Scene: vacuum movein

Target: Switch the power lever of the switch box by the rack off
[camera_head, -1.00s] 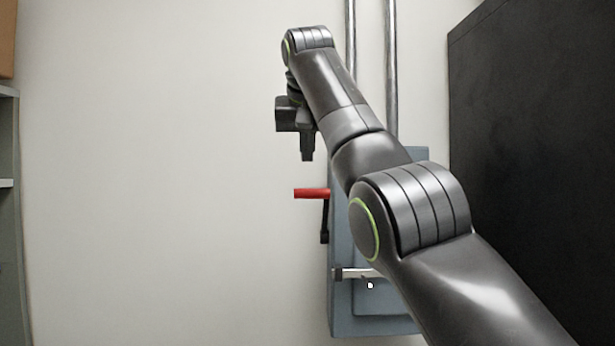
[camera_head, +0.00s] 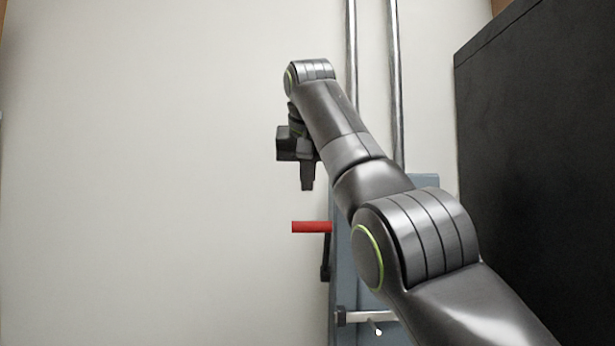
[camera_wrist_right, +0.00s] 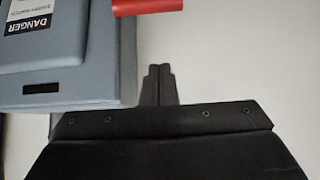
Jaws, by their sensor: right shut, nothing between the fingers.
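The switch box (camera_head: 345,255) is blue-grey and fixed to the wall, partly hidden behind my right arm. Its lever has a red handle (camera_head: 311,227) that sticks out to the left from a dark arm on the box's left side. My right gripper (camera_head: 307,187) is shut and empty, pointing down, a little above the red handle in the head view and apart from it. In the right wrist view the shut fingertips (camera_wrist_right: 158,68) lie below the red handle (camera_wrist_right: 147,6), beside the box (camera_wrist_right: 75,80) with its DANGER label. My left gripper is not in view.
Two metal conduits (camera_head: 396,90) run up the wall from the box. A large black cabinet or rack (camera_head: 535,130) stands to the right. A metal latch bar (camera_head: 370,317) crosses the box's lower part. The wall to the left is bare.

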